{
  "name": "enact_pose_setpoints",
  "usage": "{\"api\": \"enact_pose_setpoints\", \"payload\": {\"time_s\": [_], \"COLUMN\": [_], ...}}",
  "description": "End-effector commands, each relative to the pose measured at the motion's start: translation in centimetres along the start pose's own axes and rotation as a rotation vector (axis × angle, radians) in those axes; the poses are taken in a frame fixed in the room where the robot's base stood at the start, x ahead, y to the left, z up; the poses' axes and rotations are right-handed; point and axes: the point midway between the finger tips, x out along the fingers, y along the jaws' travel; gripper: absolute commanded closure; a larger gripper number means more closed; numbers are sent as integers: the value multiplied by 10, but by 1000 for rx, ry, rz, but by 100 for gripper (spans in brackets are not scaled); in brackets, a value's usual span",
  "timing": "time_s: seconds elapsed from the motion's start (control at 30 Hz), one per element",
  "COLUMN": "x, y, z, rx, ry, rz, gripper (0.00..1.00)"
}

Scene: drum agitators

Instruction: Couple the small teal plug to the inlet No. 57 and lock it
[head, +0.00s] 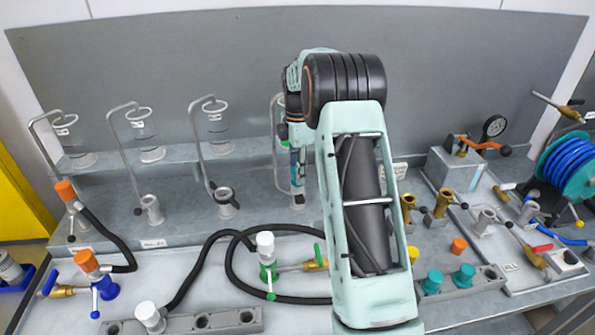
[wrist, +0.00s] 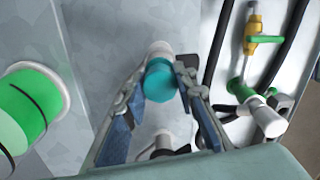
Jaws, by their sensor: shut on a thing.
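My gripper (wrist: 160,84) is shut on a teal plug (wrist: 158,80) with a pale end, held between the two fingertips in the wrist view. In the head view my gripper (head: 297,168) points down at the back of the bench, just left of my arm, above a grey upright fitting (head: 297,190). A grey inlet with a dark lever (wrist: 165,142) shows below the plug in the wrist view. I cannot tell whether plug and inlet touch. The number 57 is not readable on any label. Two other teal plugs (head: 431,283) (head: 464,275) stand in the right rack.
Similar grey inlets (head: 151,210) (head: 226,200) stand to the left under bent pipes. A black hose (head: 235,262) loops over the front bench near a white-capped green coupling (head: 267,262). A large green cylinder (wrist: 30,105) is left of my gripper. My arm hides the bench's middle.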

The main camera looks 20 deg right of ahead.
Motion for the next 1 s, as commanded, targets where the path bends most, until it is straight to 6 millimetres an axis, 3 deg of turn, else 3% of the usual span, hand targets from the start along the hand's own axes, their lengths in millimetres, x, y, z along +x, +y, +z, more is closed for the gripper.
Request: {"api": "enact_pose_setpoints", "payload": {"time_s": [1.0], "x": [12], "y": [-1], "z": [0], "rx": [0], "ry": [1], "rz": [-4], "gripper": [97]}}
